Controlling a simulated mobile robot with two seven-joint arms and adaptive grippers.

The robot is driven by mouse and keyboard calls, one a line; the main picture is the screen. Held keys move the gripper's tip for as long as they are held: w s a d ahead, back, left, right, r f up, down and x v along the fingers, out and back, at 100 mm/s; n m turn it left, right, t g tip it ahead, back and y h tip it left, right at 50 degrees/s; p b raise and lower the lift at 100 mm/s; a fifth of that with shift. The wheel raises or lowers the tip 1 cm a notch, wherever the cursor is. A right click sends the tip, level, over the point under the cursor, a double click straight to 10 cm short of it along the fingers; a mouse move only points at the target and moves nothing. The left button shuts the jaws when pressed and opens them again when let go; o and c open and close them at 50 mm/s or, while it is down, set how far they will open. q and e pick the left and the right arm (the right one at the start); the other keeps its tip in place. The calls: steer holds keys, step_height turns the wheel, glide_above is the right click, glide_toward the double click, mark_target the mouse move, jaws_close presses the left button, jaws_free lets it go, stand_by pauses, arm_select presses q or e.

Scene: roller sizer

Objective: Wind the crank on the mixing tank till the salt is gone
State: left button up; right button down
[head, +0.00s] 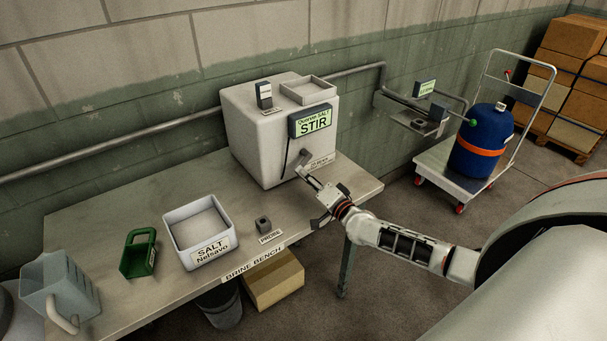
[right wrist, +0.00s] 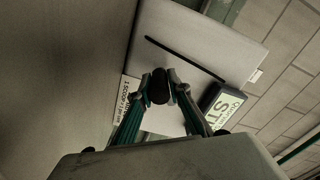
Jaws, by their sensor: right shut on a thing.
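The mixing tank (head: 262,150) is a white box at the back of the brine bench. A green display reading "STIR" (head: 312,122) is on its front; it also shows in the right wrist view (right wrist: 226,112). A dark crank arm (head: 284,160) lies against the tank's front face, and in the right wrist view it is a thin dark bar (right wrist: 185,58). My right gripper (head: 304,160) is at the tank's front, shut on a dark round knob (right wrist: 160,86), seemingly the crank's handle. The tank's inside and any salt in it are hidden. My left gripper is out of view.
On the bench (head: 110,203) stand a white salt bin (head: 185,214), a green scoop (head: 139,253), a small grey probe holder (head: 263,225) and a grey jug (head: 58,285). A cardboard box (head: 274,280) and bucket are below. A cart (head: 440,165) with a blue drum (head: 480,142) stands right.

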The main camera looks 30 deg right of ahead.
steer(key=n, duration=0.1)
steer(key=d+f+n, duration=0.1)
steer(key=shift+n, duration=0.4)
steer(key=n, duration=0.1)
steer(key=d+n, duration=0.1)
steer(key=n, duration=0.2)
steer(key=shift+w+d+f, duration=0.1)
steer(key=shift+d+f, duration=0.25)
steer(key=shift+d, duration=0.05)
steer(key=shift+d+n, duration=0.5)
steer(key=shift+n, duration=0.6)
steer(key=shift+d+n, duration=0.1)
steer(key=shift+n, duration=0.2)
steer(key=c, duration=1.9)
jaws_free()
